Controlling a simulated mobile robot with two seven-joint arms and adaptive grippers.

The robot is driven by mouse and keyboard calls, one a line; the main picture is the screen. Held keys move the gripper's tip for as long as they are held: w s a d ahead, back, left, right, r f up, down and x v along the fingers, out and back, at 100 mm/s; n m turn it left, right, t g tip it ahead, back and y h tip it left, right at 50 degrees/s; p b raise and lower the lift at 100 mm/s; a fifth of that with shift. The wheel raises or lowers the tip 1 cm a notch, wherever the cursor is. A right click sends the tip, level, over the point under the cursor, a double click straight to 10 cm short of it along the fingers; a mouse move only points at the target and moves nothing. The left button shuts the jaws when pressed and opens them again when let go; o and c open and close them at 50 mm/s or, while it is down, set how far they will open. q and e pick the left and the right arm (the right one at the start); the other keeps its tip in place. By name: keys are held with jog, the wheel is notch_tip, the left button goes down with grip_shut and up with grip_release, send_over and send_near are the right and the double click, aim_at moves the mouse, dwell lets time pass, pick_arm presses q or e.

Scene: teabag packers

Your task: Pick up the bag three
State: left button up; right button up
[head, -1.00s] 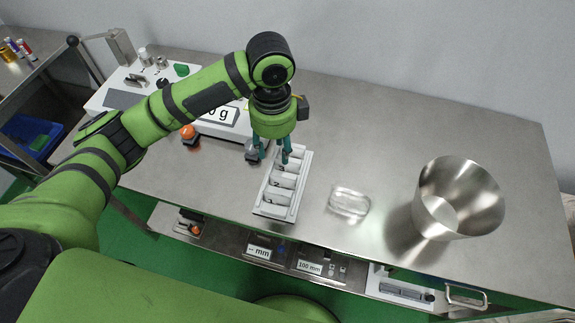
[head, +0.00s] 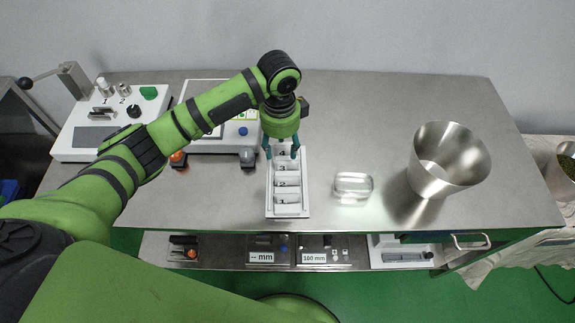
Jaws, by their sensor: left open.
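A white tray (head: 303,206) stands on the steel table and holds several white bags in a row, with small dark numbers. The bag that appears to be bag three (head: 290,168) lies in the far half of the row, third from the front. My left gripper (head: 282,154) points down over the tray's far end, open, with its teal fingers apart around the far bag's area. Whether the fingertips touch the tray or a bag is not clear. My right gripper is not in view.
A clear glass dish (head: 353,186) and a large steel bucket (head: 443,165) stand right of the tray. A white scale (head: 203,146) is left of the gripper, a sealing machine (head: 75,145) farther left. The table's back right (head: 370,110) is bare.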

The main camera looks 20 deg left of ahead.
aim_at(285, 162)
pick_arm(q)
jog(key=f+p, duration=0.1)
jog(key=f, duration=0.1)
jog(key=d+f, duration=0.1)
jog(key=f, duration=0.2)
jog(key=shift+w+d+f+p, duration=0.1)
jog(key=shift+p, duration=0.3)
jog(key=shift+f, duration=1)
jog(key=c, duration=0.8)
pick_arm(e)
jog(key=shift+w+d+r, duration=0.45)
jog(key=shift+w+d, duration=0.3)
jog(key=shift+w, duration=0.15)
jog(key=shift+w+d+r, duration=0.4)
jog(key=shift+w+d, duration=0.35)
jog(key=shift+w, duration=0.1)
